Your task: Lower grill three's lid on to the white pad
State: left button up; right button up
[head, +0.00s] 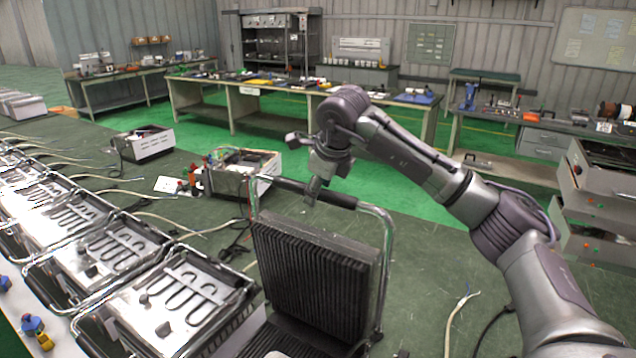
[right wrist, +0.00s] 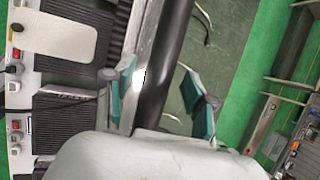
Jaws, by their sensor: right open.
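A grill stands at the front centre with its black ribbed lid (head: 315,270) raised nearly upright. A chrome frame with a black handle grip (head: 315,192) runs above the lid. No number shows on it. A white pad (right wrist: 55,38) lies on a ribbed plate in the right wrist view. My right gripper (head: 306,165) is just above the handle grip, open. In the right wrist view the dark handle bar passes between its teal-padded fingers (right wrist: 161,98). My left gripper is out of view.
Several opened units with bare heating elements (head: 185,300) stand in a row at left. A box of parts (head: 243,170) sits behind the lid. Loose cables lie on the dark green table (head: 420,265), mostly bare right of the grill.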

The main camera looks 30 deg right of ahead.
jog(key=shift+w+f, duration=0.1)
jog(key=shift+f, duration=0.15)
grip_shut()
dwell(0.3)
